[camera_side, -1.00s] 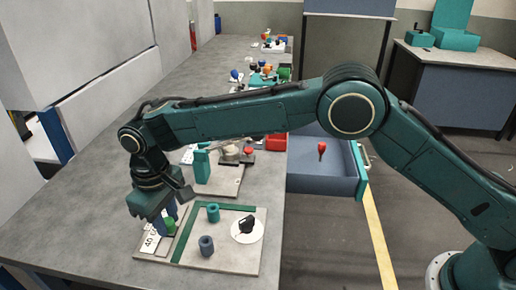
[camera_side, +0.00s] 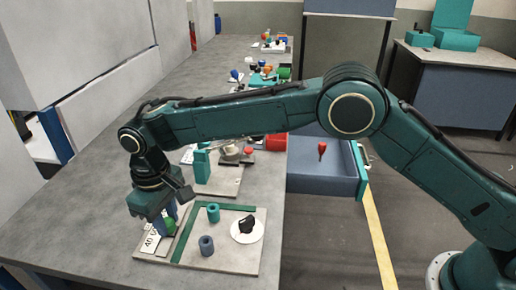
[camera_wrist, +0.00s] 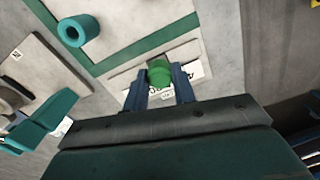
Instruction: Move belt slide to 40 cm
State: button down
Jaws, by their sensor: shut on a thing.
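The belt slide's green knob (camera_side: 169,226) stands at the left edge of the board (camera_side: 235,262), by a white label strip (camera_side: 151,242) on which "40" can be read. My gripper (camera_side: 163,220) points down at it from above. In the wrist view, the blue fingers of my gripper (camera_wrist: 160,84) are on either side of the green knob (camera_wrist: 159,70) and shut on it. The label behind the knob is partly covered by the fingers and knob, so the slide's exact reading cannot be told.
On the board stand a teal ring post (camera_side: 213,212), a grey-blue ring post (camera_side: 206,245) and a white dial with a black knob (camera_side: 247,226). A teal upright block (camera_side: 201,166) is behind. An open drawer (camera_side: 325,180) holds a red-topped object (camera_side: 321,149).

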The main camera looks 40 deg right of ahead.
dwell(0.4)
jog(key=shift+s+a, duration=1.2)
jog(key=c, duration=1.2)
grip_release()
jog(key=shift+o, duration=0.3)
jog(key=shift+r, duration=0.1)
jog(key=shift+r, duration=0.2)
notch_tip(320, 180, up, 13)
jog(key=shift+r, duration=0.1)
